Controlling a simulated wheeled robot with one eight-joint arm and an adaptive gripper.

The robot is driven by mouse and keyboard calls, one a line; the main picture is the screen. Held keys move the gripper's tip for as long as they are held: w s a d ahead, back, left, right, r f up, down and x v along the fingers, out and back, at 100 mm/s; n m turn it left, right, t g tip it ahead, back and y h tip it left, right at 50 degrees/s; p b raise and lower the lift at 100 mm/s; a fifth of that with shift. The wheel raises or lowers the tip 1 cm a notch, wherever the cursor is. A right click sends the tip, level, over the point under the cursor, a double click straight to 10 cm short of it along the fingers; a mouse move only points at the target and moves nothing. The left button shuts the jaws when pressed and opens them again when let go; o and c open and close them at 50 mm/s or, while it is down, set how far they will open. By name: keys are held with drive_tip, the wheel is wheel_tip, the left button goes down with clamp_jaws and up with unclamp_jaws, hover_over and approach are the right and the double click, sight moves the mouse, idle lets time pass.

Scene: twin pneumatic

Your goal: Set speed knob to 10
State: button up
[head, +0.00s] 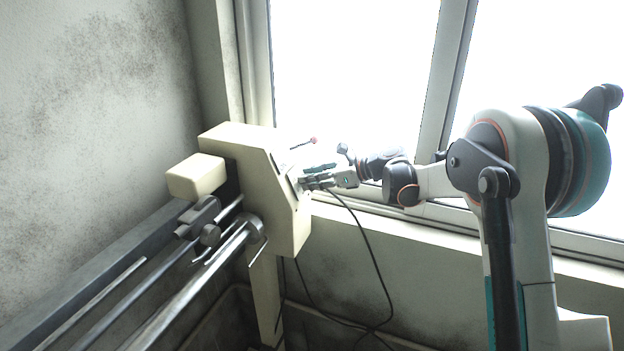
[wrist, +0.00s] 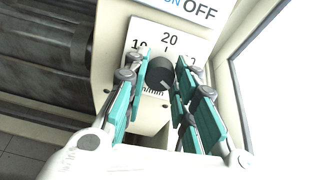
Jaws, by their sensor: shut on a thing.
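The speed knob (wrist: 159,72) is a dark round knob on a white dial plate (wrist: 148,30) in the wrist view. The plate reads 10 at upper left and 20 at the top; a label on the right is partly hidden by a finger. My gripper (wrist: 157,75) is shut on the knob, with one teal-and-grey finger on each side. Which number the knob points to cannot be told. In the head view my gripper (head: 318,181) is at the right face of the cream machine housing (head: 285,225); the knob is hidden there.
Blue ON and black OFF lettering (wrist: 199,11) sits above the dial. Metal rails (head: 185,295) run from the machine to lower left. A black cable (head: 372,255) hangs below my gripper. A bright window (head: 350,60) and sill stand behind.

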drive_tip(key=n+b, duration=0.9)
drive_tip(key=n, duration=2.6)
drive_tip(key=shift+f, duration=0.1)
drive_tip(key=shift+n, duration=0.4)
drive_tip(key=o, duration=1.1)
